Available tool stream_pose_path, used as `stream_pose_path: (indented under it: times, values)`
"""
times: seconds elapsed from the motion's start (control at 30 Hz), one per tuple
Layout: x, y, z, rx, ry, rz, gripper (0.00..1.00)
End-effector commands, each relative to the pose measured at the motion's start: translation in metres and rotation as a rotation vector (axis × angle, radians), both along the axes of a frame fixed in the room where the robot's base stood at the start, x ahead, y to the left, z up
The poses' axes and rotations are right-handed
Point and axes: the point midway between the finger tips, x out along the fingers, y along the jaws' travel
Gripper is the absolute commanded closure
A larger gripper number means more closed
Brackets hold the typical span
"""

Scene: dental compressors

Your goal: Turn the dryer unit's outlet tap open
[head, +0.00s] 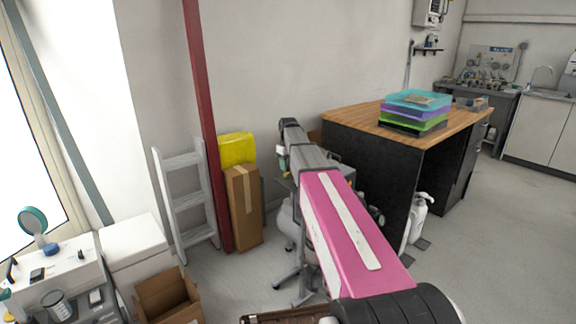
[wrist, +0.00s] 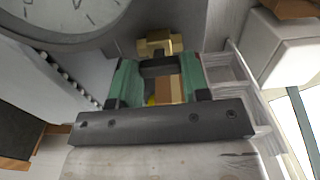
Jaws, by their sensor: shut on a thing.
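In the wrist view, a brass fitting (wrist: 158,42) sits at the top centre, with a short dark lever-like piece (wrist: 160,66) just below it. I take these for the outlet tap and its handle. My gripper (wrist: 160,76) has its green-padded fingers on either side of the dark piece and is shut on it. Whether the tap is open or closed cannot be told. In the head view my arm hides the tap and most of the dryer unit; only pale and dark equipment parts (head: 291,222) show beside the arm.
A large round dial (wrist: 62,14) is close to the fingers in the wrist view. In the head view, a desk (head: 345,141) with stacked trays (head: 416,108) stands right, cardboard boxes (head: 243,208) and a ladder (head: 185,195) left.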

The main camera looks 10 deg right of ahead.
Motion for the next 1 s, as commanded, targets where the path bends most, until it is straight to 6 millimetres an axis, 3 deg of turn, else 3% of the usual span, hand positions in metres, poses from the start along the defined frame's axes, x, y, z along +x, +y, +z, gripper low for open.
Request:
stream_pose_path:
  times: [0.3,0.33,0.4,0.77,1.0]
  values:
    - [0.000,0.000,0.000,0.000,0.000,0.004,0.81]
    - [0.000,0.000,0.000,0.000,0.000,0.004,0.54]
    - [0.000,0.000,0.000,0.000,0.000,0.004,0.32]
    - [0.000,0.000,0.003,0.000,0.000,0.002,0.32]
    - [0.001,0.000,0.036,0.000,-0.002,0.002,0.32]
